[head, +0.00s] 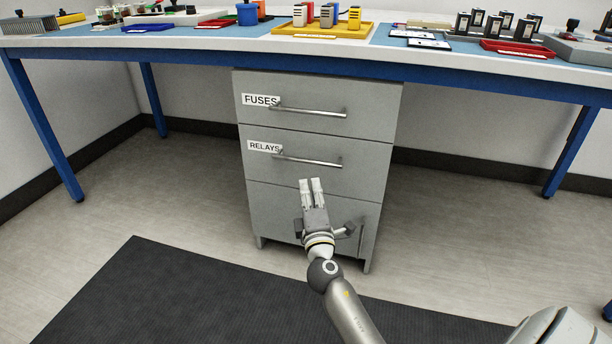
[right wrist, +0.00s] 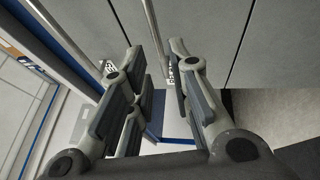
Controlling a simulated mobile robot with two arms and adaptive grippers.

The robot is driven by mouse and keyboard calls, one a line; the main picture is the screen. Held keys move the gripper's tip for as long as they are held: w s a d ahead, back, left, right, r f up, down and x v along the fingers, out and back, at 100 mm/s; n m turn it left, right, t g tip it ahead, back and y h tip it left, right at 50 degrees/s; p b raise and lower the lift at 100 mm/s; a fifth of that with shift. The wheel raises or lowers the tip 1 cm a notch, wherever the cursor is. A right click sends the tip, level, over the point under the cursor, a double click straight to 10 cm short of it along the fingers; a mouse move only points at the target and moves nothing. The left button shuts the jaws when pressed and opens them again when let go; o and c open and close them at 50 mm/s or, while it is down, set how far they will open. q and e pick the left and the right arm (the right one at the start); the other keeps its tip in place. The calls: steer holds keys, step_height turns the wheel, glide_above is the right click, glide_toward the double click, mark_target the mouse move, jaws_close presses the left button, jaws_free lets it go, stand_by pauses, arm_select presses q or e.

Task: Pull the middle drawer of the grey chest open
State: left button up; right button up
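The grey chest (head: 384,135) stands under the workbench. Its middle drawer (head: 370,155) is labelled RELAYS and looks shut. Its horizontal bar handle (head: 325,162) also shows in the right wrist view (right wrist: 155,35). My right gripper (head: 311,182) is open and empty. In the head view its fingertips appear just below the middle handle. In the right wrist view (right wrist: 155,50), the bar passes through the gap between the fingers; contact cannot be told. My left gripper is not in view.
The top drawer (head: 380,100), labelled FUSES, is shut, its handle (head: 322,112) above the middle one. The lowest front (head: 280,205) has an upright handle. Trays and parts crowd the workbench (head: 190,40). A dark mat (head: 150,290) lies on the floor before the chest.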

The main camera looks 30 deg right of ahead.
mark_target(306, 160)
steer(key=b+x, duration=0.1)
steer(key=x, duration=0.9)
steer(key=shift+w+d+r+b, duration=0.2)
steer(key=shift+w+d+b, duration=0.05)
steer(key=shift+w+b, duration=0.05)
jaws_close()
